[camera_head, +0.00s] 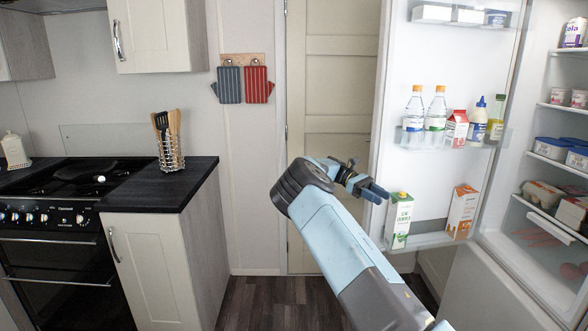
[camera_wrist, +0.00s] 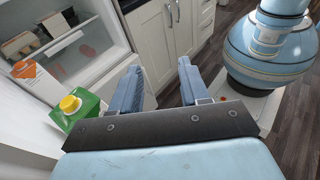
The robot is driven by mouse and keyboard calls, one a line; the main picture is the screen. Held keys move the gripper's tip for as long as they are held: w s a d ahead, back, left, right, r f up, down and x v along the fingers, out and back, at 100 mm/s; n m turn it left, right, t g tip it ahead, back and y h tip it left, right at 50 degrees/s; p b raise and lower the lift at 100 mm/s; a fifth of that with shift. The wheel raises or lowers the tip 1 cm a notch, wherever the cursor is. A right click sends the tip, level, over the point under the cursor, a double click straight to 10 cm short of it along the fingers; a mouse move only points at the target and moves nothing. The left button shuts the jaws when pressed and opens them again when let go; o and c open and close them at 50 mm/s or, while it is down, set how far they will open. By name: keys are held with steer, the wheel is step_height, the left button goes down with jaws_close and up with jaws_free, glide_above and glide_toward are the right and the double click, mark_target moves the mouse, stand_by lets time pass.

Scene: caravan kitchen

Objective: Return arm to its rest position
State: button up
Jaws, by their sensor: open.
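My gripper (camera_head: 376,192) is at the end of my raised light-blue arm, in front of the open fridge door (camera_head: 405,170). In the wrist view, my gripper (camera_wrist: 160,85) shows two blue fingers spread apart with nothing between them. A green and white carton (camera_head: 399,220) stands on the lower door shelf, just right of and below the fingertips in the head view. It also shows left of the fingers in the wrist view (camera_wrist: 78,110), with a yellow cap. The gripper appears apart from it.
An orange and white carton (camera_head: 461,212) shares that shelf. Bottles (camera_head: 413,115) stand on the shelf above. The fridge interior (camera_head: 560,160) holds food at right. A black counter (camera_head: 160,180) with a utensil holder (camera_head: 171,153) and a stove (camera_head: 60,220) are at left. Floor (camera_head: 270,303) left of my arm is clear.

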steer(key=s+d+r+m+t+y, duration=0.25)
steer(key=s+d+r+y, duration=0.2)
steer(key=s, duration=0.35)
steer(key=s+d+r+m+t+y, duration=0.1)
steer(key=s+d+r+t+y, duration=0.25)
steer(key=s+r, duration=0.35)
steer(key=s+a+r+m+t+y, duration=0.1)
steer(key=s+a+r+t, duration=0.1)
steer(key=s, duration=0.8)
steer(key=s+a+r+m+t+y, duration=0.1)
steer(key=s+a+t, duration=0.4)
steer(key=s, duration=0.5)
steer(key=s+a+r+m+t, duration=0.2)
steer(key=s+a, duration=0.4)
steer(key=s, duration=0.4)
steer(key=shift+s+r+m+t+y, duration=0.3)
steer(key=shift+s+m+t+y, duration=0.15)
steer(key=shift+t, duration=0.65)
steer(key=shift+w, duration=0.1)
